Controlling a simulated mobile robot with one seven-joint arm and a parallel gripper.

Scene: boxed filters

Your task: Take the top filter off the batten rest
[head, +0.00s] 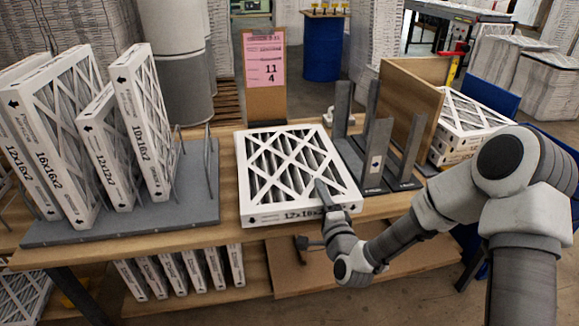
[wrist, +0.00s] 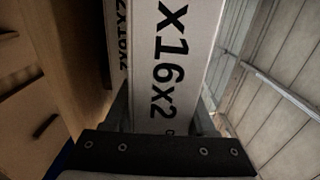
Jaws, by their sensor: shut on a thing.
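A white-framed filter (head: 290,160) marked 12x16x2 lies flat on the workbench, in the middle of the head view. My gripper (head: 327,200) is at its front edge, right of the middle, and is shut on it. In the wrist view the held filter's edge (wrist: 172,60), lettered "x16x2", runs between the fingers of my gripper (wrist: 160,122). A second lettered filter edge (wrist: 117,45) shows right beside it, towards the wooden bench, so another filter lies under the held one. I cannot make out the batten rest; the filters cover what is beneath.
Left, several filters (head: 140,110) stand upright in a grey rack (head: 130,226). Right, a grey slotted rack (head: 375,183) with upright posts and a wooden panel (head: 413,105) stand close to the held filter. A filter stack (head: 468,120) is beyond. A pink sign (head: 265,60) stands behind.

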